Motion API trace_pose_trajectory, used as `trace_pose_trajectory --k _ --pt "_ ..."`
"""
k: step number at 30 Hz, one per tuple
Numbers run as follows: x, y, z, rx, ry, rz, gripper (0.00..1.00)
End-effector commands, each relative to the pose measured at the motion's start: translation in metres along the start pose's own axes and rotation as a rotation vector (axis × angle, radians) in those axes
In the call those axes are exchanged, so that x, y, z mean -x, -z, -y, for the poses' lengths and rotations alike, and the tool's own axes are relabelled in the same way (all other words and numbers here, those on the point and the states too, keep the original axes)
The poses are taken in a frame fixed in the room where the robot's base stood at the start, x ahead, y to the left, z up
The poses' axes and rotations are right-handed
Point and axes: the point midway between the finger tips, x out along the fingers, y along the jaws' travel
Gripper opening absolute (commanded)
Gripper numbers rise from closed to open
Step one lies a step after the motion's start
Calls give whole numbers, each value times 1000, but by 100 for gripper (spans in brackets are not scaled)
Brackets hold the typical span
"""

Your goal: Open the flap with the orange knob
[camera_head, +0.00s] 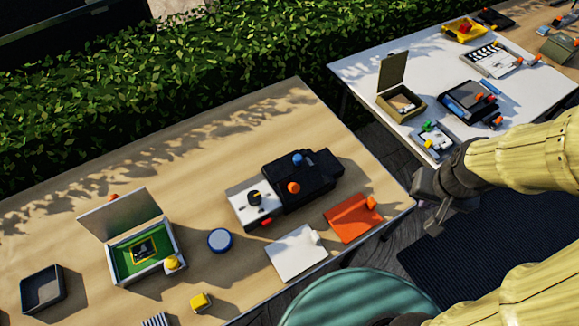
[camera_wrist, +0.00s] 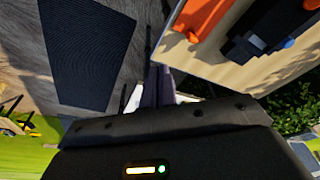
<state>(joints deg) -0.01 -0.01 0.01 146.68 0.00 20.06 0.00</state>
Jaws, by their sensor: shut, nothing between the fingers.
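A black device (camera_head: 318,178) on the wooden table carries an orange knob (camera_head: 293,187) and a blue knob (camera_head: 297,159); a white part with a dark knob adjoins its left side. An orange panel (camera_head: 350,219) with an orange knob (camera_head: 371,202) lies near the table's right corner. I cannot tell which of these is the flap meant. My gripper (camera_head: 434,226) is shut and empty, just off the right corner of the wooden table, touching neither. In the wrist view its fingers (camera_wrist: 158,88) are together, with the orange panel and black device beyond.
A white box (camera_head: 150,268) with a raised lid, a blue-rimmed disc (camera_head: 220,240) and a white panel (camera_head: 296,252) share the wooden table (camera_head: 205,190). A white table (camera_head: 380,70) holds more devices with orange knobs. A green round seat (camera_head: 360,300) stands in front.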

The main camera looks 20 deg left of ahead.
Motion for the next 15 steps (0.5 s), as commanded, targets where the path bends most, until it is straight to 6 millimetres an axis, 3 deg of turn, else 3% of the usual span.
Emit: trace_pose_trajectory --k 5,8,11,15 --pt "1 10 8 28 7 9 0" --pt "1 27 24 82 19 30 0" --pt "-1 51 52 169 35 61 0" --pt "-10 82 109 319 56 114 0"
